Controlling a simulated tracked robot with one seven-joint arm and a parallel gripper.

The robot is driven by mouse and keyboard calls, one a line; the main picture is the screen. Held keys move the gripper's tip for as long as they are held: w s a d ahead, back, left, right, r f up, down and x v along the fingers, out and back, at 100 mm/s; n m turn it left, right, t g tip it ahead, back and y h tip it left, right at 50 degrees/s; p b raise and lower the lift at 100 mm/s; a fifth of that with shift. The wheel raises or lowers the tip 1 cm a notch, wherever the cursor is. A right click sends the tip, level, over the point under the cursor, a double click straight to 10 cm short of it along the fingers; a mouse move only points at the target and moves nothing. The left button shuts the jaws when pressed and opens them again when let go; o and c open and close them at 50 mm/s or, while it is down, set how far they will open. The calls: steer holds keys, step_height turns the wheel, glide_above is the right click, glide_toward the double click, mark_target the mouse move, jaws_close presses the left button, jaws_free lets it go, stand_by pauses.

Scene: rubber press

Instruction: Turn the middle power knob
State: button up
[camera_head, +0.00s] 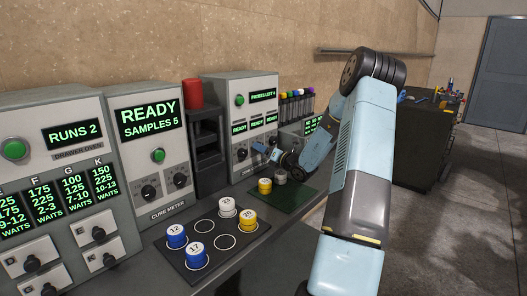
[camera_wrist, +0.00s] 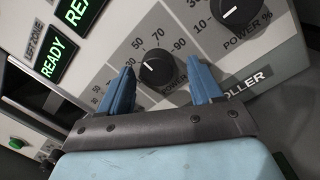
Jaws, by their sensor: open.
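In the wrist view, a round black power knob (camera_wrist: 157,69) with a white pointer mark and a numbered scale around it sits between the two blue fingers of my gripper (camera_wrist: 160,88). The fingers are open, one on each side of the knob; I cannot tell whether they touch it. A second knob (camera_wrist: 240,10) marked "POWER %" shows at the upper right. In the head view, my gripper (camera_head: 264,150) is in front of the controller panel (camera_head: 225,95) at its lower part and hides some of its knob row. A knob (camera_head: 241,154) shows left of it.
Lit READY displays (camera_wrist: 53,57) are above the knobs. A black tray (camera_head: 190,262) with several blue, white and yellow sample cups is on the bench in front. A green mat (camera_head: 290,200) with a yellow cup (camera_head: 265,186) lies below my gripper. A cure meter (camera_head: 150,130) stands at left.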

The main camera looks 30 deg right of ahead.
steer(key=shift+s, duration=0.1)
steer(key=v, duration=1.3)
steer(key=shift+s, duration=0.25)
steer(key=shift+d+f, duration=0.15)
stand_by(1.8)
steer(key=n+g+y, duration=0.1)
steer(key=n, duration=3.2)
glide_toward(276, 142)
steer(key=x, duration=0.9)
steer(key=shift+s, duration=0.1)
steer(key=shift+c, duration=0.3)
